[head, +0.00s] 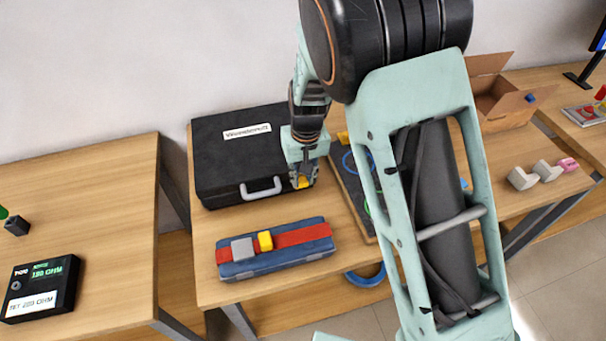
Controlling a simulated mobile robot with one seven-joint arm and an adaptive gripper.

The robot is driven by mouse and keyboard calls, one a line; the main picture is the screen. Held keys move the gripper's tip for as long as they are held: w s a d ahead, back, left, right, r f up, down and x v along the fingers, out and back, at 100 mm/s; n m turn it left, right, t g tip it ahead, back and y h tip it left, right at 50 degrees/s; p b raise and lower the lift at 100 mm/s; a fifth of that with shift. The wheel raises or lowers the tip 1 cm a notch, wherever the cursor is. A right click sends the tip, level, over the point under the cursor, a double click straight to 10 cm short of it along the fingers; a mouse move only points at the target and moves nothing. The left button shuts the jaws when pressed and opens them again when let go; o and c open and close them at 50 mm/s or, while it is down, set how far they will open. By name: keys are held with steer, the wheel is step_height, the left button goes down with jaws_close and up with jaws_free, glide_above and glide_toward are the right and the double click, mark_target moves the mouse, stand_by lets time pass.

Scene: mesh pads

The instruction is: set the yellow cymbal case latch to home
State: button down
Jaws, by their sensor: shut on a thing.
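A black case (225,180) with a white label and a grey handle (262,190) lies at the back of the middle table. The label is too small to read surely. My gripper (302,183) points down at the right end of the case's front side. It is shut on a small yellow latch (303,182), which shows between the fingertips. The fingers hide part of the latch, so its exact setting cannot be told.
A blue case (285,264) with a red band, a grey block (243,249) and a yellow block (265,241) lies in front. A dark board (347,196) with coloured rings is to the right, partly behind my arm. A black meter box (40,288) sits on the left table (100,215).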

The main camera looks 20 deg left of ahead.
steer(key=c, duration=1.7)
jaws_free()
steer(key=shift+r, duration=0.1)
steer(key=r, duration=0.4)
steer(key=s+r, duration=0.1)
steer(key=r, duration=0.6)
steer(key=shift+s+d+r, duration=0.15)
steer(key=shift+d+r, duration=0.2)
steer(key=shift+d, duration=0.05)
